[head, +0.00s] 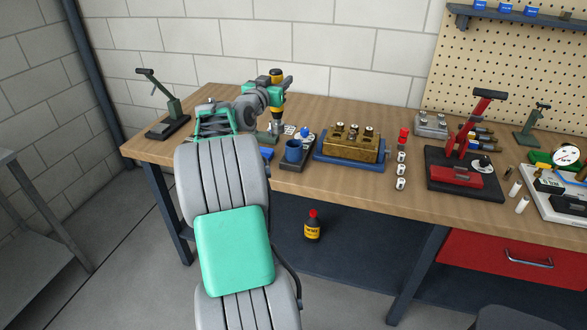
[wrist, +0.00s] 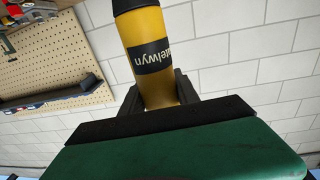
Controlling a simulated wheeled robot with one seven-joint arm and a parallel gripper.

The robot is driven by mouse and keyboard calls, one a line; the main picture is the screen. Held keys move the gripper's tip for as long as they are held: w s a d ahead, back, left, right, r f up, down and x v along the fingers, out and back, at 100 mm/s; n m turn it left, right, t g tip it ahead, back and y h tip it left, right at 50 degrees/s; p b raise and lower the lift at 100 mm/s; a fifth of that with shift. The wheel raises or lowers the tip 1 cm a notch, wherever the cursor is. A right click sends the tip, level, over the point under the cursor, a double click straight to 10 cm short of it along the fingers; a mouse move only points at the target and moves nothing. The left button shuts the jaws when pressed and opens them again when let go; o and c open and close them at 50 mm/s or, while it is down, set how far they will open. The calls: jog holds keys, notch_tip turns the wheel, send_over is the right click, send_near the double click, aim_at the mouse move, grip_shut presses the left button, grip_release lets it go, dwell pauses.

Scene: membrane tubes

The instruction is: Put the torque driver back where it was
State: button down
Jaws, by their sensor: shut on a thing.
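The torque driver (head: 277,78) has a yellow body with black bands and a black top. My gripper (head: 276,96) is shut around it near the back left of the bench and holds it roughly upright. In the wrist view the driver's yellow grip (wrist: 152,50), with its dark label, rises from between the jaws (wrist: 160,92). Its lower end points down at the bench, just behind a dark tray (head: 297,163) with a blue cup (head: 293,151). I cannot tell whether the tip touches anything.
A brass block on a blue base (head: 348,165) stands right of the tray. A green lever press (head: 170,118) is at the far left and a red one (head: 455,170) at the right. Small white cylinders (head: 401,170) line up between.

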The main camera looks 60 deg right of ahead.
jog(key=s+d+f+m+g, duration=0.1)
jog(key=s+d+m+g, duration=0.15)
jog(key=s, duration=0.25)
notch_tip(320, 180, down, 10)
jog(key=n, duration=0.1)
jog(key=c, duration=1.3)
grip_release()
jog(key=shift+f, duration=0.2)
jog(key=shift+c, duration=0.2)
jog(key=shift+o, duration=0.8)
jog(key=shift+w+d+f, duration=0.1)
jog(key=shift+d, duration=0.15)
jog(key=shift+o, duration=0.6)
jog(key=shift+d, duration=0.1)
jog(key=shift+o, duration=0.8)
jog(key=shift+r, duration=0.45)
